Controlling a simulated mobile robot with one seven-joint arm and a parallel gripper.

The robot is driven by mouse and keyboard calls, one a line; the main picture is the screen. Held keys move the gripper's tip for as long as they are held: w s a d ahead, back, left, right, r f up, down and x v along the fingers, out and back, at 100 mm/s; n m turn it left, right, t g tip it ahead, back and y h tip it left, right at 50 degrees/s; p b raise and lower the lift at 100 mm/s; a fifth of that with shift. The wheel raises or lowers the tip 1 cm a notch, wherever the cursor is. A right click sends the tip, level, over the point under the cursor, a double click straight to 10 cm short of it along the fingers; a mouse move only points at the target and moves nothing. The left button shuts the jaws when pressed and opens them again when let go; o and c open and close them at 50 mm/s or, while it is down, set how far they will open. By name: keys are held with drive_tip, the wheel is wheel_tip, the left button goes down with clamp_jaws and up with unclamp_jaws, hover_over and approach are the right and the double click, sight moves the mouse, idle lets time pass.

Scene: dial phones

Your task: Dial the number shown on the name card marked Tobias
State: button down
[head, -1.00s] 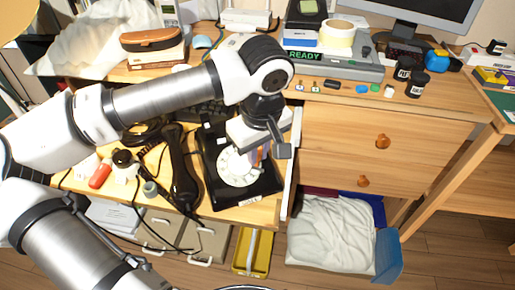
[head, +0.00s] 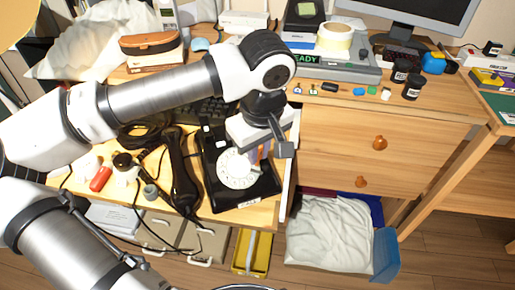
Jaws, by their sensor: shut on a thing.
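A black rotary phone (head: 250,197) with a white round dial (head: 236,170) sits near the front edge of the desk. Its black handset (head: 183,175) lies off the phone, on the desk to its left. My gripper (head: 262,153) is over the right part of the dial, pointing down. An orange-and-purple thing shows between the fingers, partly hidden by the gripper body; I cannot tell what it is or whether it touches the dial. I cannot make out a name card marked Tobias.
A red bottle (head: 101,179) and dark cables lie left of the handset. A grey device with a READY display (head: 335,70) and small coloured pieces are at the back. A yellow tray (head: 251,252) is below the desk.

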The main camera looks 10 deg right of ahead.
wheel_tip(320, 180, up, 6)
drive_tip(key=s+p, duration=0.2)
drive_tip(key=p, duration=0.1)
drive_tip(key=shift+s+d, duration=0.3)
drive_tip(key=shift+a+f, duration=0.1)
